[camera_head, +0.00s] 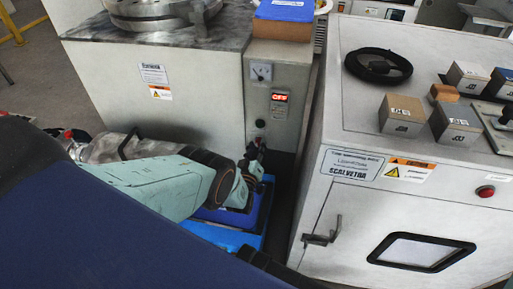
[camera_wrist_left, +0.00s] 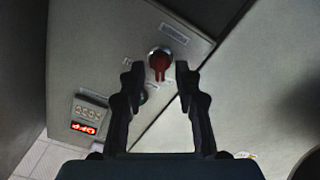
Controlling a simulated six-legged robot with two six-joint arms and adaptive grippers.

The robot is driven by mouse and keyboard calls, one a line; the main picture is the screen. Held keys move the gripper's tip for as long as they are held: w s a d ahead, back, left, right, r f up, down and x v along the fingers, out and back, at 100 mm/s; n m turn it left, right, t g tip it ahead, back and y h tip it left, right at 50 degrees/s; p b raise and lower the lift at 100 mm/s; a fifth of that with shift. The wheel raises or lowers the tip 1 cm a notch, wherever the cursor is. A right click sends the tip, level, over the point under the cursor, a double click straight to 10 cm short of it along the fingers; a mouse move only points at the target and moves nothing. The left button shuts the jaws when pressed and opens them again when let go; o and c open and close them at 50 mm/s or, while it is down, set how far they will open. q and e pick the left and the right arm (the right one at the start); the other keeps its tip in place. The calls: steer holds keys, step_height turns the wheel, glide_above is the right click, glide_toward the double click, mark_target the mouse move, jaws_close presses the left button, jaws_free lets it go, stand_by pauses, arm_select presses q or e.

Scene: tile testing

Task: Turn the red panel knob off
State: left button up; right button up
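The red panel knob (camera_wrist_left: 159,65) shows in the left wrist view on a grey panel, with a pale round base behind it. Its grip points toward the bottom of that view. My left gripper (camera_wrist_left: 159,76) is open, with one finger on each side of the knob; I cannot tell whether they touch it. In the head view my left gripper (camera_head: 254,158) is low in front of the machine's control panel (camera_head: 285,78), and the knob is hidden. The panel's red display (camera_head: 279,97) reads OFF; it also shows in the wrist view (camera_wrist_left: 83,128).
A white cabinet (camera_head: 330,215) stands close on the right, with a door handle (camera_head: 321,236) and several small boxes on top. A blue crate (camera_head: 266,205) lies below my left gripper. A narrow gap separates machine and cabinet.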

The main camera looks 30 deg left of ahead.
arm_select(q)
steer(key=v, duration=1.2)
steer(key=shift+s, duration=0.15)
stand_by(0.7)
